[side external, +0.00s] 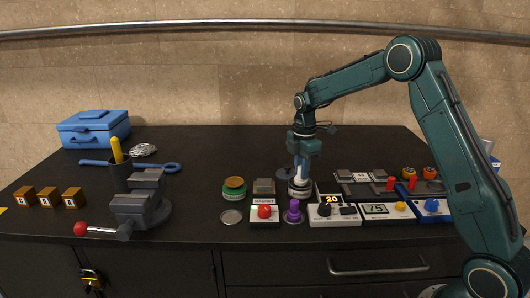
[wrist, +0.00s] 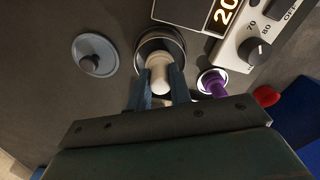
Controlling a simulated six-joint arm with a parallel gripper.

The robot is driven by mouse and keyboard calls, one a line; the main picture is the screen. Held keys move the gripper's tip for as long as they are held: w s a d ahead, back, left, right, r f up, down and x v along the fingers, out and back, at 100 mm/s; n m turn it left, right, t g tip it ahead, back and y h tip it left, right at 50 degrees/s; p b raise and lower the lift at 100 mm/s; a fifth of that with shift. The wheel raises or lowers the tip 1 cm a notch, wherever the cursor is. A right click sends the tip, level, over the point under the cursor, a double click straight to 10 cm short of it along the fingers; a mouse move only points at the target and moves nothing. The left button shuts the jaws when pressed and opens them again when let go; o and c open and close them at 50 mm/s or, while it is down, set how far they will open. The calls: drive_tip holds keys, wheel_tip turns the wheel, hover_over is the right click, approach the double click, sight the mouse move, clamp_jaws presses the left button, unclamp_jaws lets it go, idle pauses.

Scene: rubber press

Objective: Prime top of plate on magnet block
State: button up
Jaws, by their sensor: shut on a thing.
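My gripper (side external: 302,168) is at the middle right of the bench, pointing down over a small round pot (side external: 299,193). In the wrist view my gripper (wrist: 160,88) is shut on a cream-white handle (wrist: 160,73), whose lower end is in or over the dark-rimmed pot (wrist: 145,43); I cannot tell how deep. A small square plate (side external: 264,185) lies left of the pot, behind a white box labelled MAGNET with a red knob (side external: 264,211). The plate and magnet block are not in the wrist view.
A grey lid with a knob (wrist: 95,57) lies beside the pot. A purple-handled tool (side external: 293,211) stands in front of it. Control boxes (side external: 333,213) crowd the right. A green-and-gold round tin (side external: 234,188) and a vise (side external: 140,205) stand left. The back middle bench is clear.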

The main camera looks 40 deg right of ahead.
drive_tip(key=shift+f, duration=0.5)
idle(1.6)
drive_tip(key=shift+r, duration=0.1)
drive_tip(key=shift+r, duration=3.5)
drive_tip(key=shift+a, duration=0.15)
drive_tip(key=s+a+f+m, duration=0.1)
drive_tip(key=s+a+m, duration=0.1)
drive_tip(key=a+m, duration=1.1)
drive_tip(key=m, duration=0.4)
drive_tip(key=shift+s+f+m, duration=0.25)
drive_tip(key=shift+s+m, duration=0.15)
drive_tip(key=shift+a, duration=0.1)
drive_tip(key=shift+w, duration=0.15)
